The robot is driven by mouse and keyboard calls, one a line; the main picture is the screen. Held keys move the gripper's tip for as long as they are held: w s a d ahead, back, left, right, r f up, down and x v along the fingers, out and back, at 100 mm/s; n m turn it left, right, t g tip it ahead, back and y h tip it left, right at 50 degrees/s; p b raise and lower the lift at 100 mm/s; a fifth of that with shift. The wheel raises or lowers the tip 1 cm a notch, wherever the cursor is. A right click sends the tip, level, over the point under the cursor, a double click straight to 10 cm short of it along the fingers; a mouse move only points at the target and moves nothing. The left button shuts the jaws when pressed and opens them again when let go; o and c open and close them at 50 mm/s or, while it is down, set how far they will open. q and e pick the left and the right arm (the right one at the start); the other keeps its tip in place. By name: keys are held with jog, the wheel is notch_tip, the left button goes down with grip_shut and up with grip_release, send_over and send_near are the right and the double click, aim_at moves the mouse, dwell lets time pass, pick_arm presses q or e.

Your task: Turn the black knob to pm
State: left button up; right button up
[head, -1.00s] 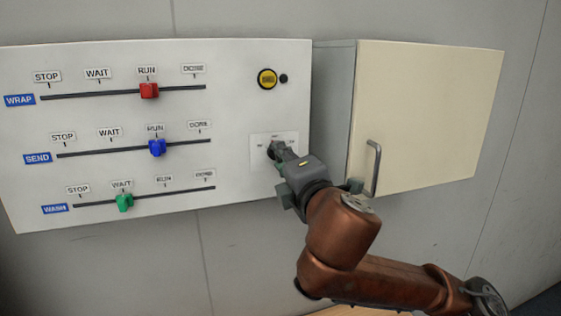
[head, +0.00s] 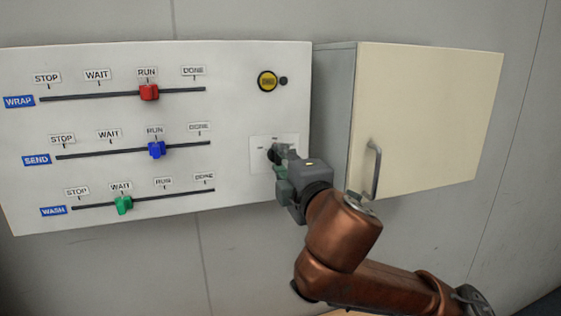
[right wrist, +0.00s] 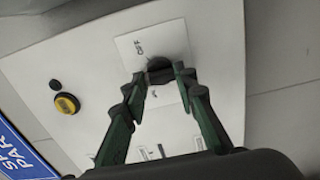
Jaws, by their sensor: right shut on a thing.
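The black knob (head: 272,155) sits on a small white label plate (head: 259,141) at the lower right of the white panel. It also shows in the right wrist view (right wrist: 159,66) between the fingertips. My right gripper (head: 278,158) is shut on the knob, with its fingers on either side of it. In the right wrist view, the right gripper (right wrist: 158,82) has both green fingers converging at the knob. One label on the plate seems to read OFF; the other labels are partly hidden or too small to read. My left gripper is not in view.
The panel (head: 240,80) carries a red slider (head: 149,92), a blue slider (head: 156,149) and a green slider (head: 123,205). A yellow button (head: 267,81) is above the knob. A cream cabinet (head: 430,110) with a grey handle (head: 374,170) stands close to the right.

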jog(key=o, duration=1.1)
jog(key=shift+o, duration=0.3)
jog(key=shift+s, duration=0.1)
jog(key=v, duration=1.1)
jog(key=shift+s+d, duration=0.2)
jog(key=shift+s, duration=0.15)
